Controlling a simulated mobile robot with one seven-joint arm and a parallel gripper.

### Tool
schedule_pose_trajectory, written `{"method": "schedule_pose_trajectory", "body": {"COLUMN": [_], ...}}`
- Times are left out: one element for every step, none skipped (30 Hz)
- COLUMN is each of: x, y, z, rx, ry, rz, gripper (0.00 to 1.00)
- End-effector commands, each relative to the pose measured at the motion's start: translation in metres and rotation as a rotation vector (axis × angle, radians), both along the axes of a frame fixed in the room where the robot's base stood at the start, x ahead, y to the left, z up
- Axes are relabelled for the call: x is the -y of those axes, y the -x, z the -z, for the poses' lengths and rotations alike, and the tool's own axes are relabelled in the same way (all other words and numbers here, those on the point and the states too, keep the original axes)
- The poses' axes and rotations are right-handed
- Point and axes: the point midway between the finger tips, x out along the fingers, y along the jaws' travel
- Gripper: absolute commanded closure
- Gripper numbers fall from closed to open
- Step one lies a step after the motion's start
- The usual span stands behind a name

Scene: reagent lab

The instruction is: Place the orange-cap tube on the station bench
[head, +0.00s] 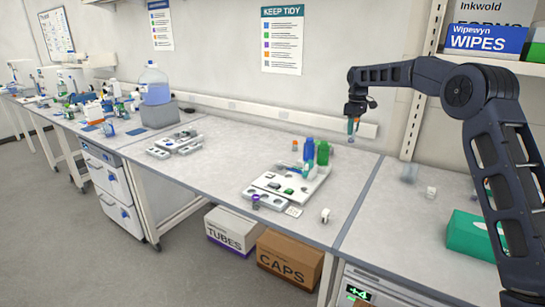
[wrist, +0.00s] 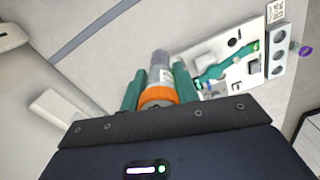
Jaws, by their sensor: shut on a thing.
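The orange-cap tube (wrist: 160,62) is clear with a grey tip and a bright orange cap. My gripper (wrist: 158,80) is shut on it, with one green finger on each side near the cap. In the head view the tube (head: 351,136) hangs below my gripper (head: 354,124), cap up, in the air over the back right of the station bench (head: 225,155). The bench has a light grey speckled top. The fingers partly hide the tube in the head view.
A white rack board (head: 268,188) with green and blue items stands at the bench's front right. Another white rack (head: 160,153) is farther left. A large bottle (head: 155,92) stands behind. A green box (head: 470,235) lies on the right bench. The bench middle is clear.

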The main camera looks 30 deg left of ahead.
Motion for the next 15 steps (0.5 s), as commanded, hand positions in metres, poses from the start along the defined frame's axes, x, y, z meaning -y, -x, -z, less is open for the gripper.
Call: {"method": "schedule_pose_trajectory", "body": {"x": [-0.001,-0.001,0.000,0.000,0.000,0.000,0.000,0.000,0.000,0.000,0.000,0.000,0.000,0.000,0.000], "y": [0.000,0.000,0.000,0.000,0.000,0.000,0.000,0.000,0.000,0.000,0.000,0.000,0.000,0.000,0.000], "z": [0.000,0.000,0.002,0.004,0.007,0.013,0.018,0.024,0.033,0.039,0.046,0.055,0.061,0.067,0.076], "rx": [0.000,0.000,0.000,-0.001,-0.001,-0.002,-0.002,-0.003,-0.003,-0.002,-0.003,-0.003,-0.002,-0.002,-0.002], "ry": [0.000,0.001,0.001,0.002,0.002,0.003,0.003,0.002,0.004,0.004,0.003,0.003,0.003,0.004,0.003], "rz": [0.000,0.000,0.000,0.000,0.000,0.000,0.000,0.000,0.000,0.001,0.000,0.000,0.000,0.000,0.000], "gripper": [0.91,0.91,0.91,0.91,0.91,0.91,0.91,0.91,0.91,0.91,0.91,0.91,0.91,0.91,0.91]}}
